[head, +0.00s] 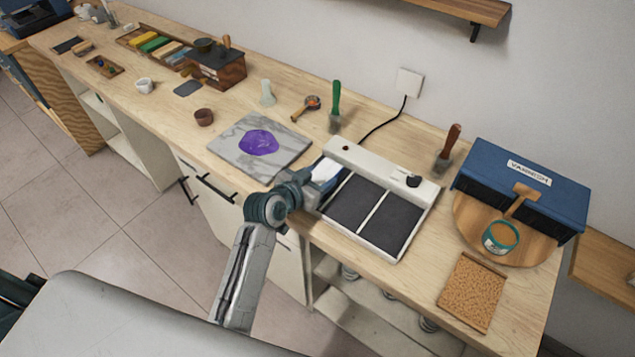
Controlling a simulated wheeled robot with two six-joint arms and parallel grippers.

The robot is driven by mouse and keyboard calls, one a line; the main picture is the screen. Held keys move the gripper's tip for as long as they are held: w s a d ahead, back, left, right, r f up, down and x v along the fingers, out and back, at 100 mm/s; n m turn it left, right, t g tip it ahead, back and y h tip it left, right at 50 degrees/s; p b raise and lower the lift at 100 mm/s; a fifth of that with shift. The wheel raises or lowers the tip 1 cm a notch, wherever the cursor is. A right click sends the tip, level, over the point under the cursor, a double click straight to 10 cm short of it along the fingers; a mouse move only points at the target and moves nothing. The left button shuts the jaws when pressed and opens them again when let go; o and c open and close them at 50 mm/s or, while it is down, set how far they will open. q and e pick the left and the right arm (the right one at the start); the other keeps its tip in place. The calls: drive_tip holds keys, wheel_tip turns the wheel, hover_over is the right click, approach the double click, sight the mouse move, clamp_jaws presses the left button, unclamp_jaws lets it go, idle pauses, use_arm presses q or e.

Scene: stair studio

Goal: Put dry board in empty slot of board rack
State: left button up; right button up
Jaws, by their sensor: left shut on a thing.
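My left gripper (312,187) is at the left edge of a white device with two dark panels (397,228). It is shut on a small flat piece, white and blue (326,171), which looks like a board. The gripper partly hides this piece, and I cannot tell whether it touches the device. I cannot make out for certain which thing is the board rack. My right gripper is not in view.
A marble slab (227,150) with a purple patch lies left of the gripper. A green-handled brush (336,98) and a brown-handled brush (452,137) stand behind. A blue box (515,178), a round wooden board with a tin (500,237) and a cork mat (474,294) are right.

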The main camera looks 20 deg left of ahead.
use_arm(q)
drive_tip(key=shift+r, duration=0.1)
drive_tip(key=shift+f, duration=0.2)
drive_tip(key=o, duration=1.1)
drive_tip(key=shift+c, duration=0.2)
